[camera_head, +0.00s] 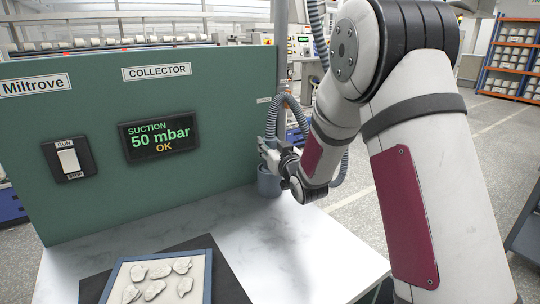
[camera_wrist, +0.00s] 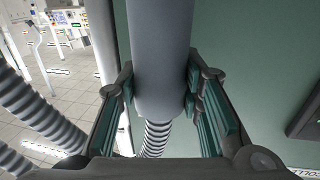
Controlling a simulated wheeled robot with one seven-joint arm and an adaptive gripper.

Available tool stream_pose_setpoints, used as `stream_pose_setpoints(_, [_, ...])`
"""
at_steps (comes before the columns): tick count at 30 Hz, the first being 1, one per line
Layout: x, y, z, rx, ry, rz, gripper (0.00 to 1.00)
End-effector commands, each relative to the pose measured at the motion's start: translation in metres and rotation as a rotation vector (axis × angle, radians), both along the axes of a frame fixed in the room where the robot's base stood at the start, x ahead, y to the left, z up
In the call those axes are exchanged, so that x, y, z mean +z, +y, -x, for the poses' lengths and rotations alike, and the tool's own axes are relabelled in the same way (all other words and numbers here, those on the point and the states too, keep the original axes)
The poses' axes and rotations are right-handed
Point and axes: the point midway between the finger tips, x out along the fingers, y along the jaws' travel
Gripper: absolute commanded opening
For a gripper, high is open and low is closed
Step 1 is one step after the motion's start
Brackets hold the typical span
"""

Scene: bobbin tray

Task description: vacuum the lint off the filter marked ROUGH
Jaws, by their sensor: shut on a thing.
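My gripper (camera_head: 272,152) is at the right end of the green panel. In the wrist view, its fingers (camera_wrist: 163,105) are shut around a smooth grey suction nozzle (camera_wrist: 160,50) with a ribbed hose (camera_wrist: 157,136) joined to it. A blue-grey cup (camera_head: 268,184) stands on the table just below my gripper; I cannot tell whether the nozzle's end is inside it. A blue-framed filter (camera_head: 116,272) with several whitish lint clumps (camera_head: 160,272) lies at the front of the table, cut by the picture's lower edge. No ROUGH mark shows on it.
The green COLLECTOR panel (camera_head: 100,115) backs the table. Its display (camera_head: 159,136) reads suction 50 mbar OK, and a RUN/STOP rocker switch (camera_head: 69,160) is at left. A dark mat (camera_head: 226,278) lies under the filter. The white tabletop (camera_head: 300,255) to its right is clear.

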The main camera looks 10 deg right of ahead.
Motion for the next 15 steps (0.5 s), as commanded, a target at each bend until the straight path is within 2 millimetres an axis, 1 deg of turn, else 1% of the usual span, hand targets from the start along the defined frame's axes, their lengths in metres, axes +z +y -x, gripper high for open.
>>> stream_pose_setpoints(1, [0.009,0.000,0.000,0.000,-0.006,-0.001,0.00])
stream_pose_setpoints(9, [0.061,0.000,0.000,0.000,-0.007,0.001,0.00])
stream_pose_setpoints(12, [0.077,0.000,0.000,-0.001,-0.007,0.000,0.00])
stream_pose_setpoints(15, [0.088,0.000,0.000,0.000,-0.005,-0.001,0.00])
